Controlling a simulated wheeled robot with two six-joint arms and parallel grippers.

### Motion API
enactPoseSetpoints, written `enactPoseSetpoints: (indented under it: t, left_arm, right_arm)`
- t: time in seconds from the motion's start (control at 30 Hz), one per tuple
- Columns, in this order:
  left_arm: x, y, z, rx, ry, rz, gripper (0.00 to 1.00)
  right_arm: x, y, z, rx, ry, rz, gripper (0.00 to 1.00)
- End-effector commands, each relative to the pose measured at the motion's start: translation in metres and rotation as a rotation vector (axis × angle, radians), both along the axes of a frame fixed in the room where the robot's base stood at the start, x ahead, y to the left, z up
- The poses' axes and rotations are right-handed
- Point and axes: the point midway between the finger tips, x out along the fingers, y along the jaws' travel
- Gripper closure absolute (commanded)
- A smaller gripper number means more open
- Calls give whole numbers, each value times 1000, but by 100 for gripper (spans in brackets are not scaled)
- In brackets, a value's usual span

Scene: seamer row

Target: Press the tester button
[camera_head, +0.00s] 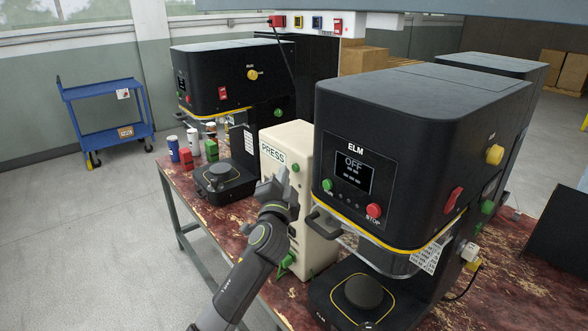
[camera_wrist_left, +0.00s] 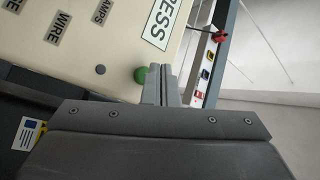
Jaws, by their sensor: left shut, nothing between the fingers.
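A cream box (camera_head: 296,142) labelled PRESS stands on the table between two black machines. In the left wrist view the cream box (camera_wrist_left: 100,42) shows more labels, including WIRE, and a round green button (camera_wrist_left: 141,76). The green button (camera_head: 295,168) also shows near the front edge of the box in the head view. My left gripper (camera_head: 280,175) is shut and empty in front of the box. In the left wrist view its fingertips (camera_wrist_left: 165,78) are right beside the button; I cannot tell whether they touch it. My right gripper is not in view.
A black ELM machine (camera_head: 392,130) with an OFF screen stands close on the right. Another black machine (camera_head: 230,80) is behind left. Cans and red and green blocks (camera_head: 187,160) stand on the worn red table (camera_head: 222,238). A blue cart (camera_head: 105,92) stands by the wall.

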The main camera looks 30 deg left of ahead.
Motion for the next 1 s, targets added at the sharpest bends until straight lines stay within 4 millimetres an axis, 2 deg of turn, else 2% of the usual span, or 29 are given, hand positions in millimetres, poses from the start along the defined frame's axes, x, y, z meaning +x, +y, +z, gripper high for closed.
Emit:
enactPoseSetpoints:
  t: [0.63, 1.0]
  left_arm:
    - [0, 0, 0, 0, 0, 0, 100]
    - [8, -3, 0, 0, 0, 0, 100]
  right_arm:
    - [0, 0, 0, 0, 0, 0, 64]
    - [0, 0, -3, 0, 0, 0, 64]
